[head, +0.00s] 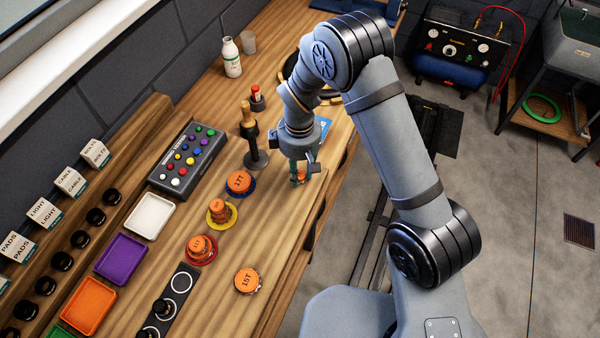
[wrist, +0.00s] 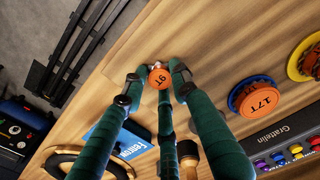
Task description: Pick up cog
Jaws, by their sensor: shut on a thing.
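A small orange-capped cog (wrist: 160,77) is between the green fingertips of my gripper (wrist: 158,84) in the wrist view. Its short label is hard to read. In the head view my gripper (head: 299,175) points down at the bench's right side, and the orange cog (head: 300,176) shows small and partly hidden between the fingers. The gripper is shut on this cog. I cannot tell whether the cog touches the bench. Other orange cogs are a 17T cog (head: 240,182) on a blue dish, cogs on a yellow dish (head: 233,221) and a red dish (head: 213,254), and a 15T cog (head: 248,281).
A dark upright stand with a wooden handle (head: 249,125) is close left of my gripper. A box with coloured buttons (head: 187,158), coloured trays (head: 122,259) and a white bottle (head: 231,58) stand farther left and back. The bench's right edge is close to my gripper.

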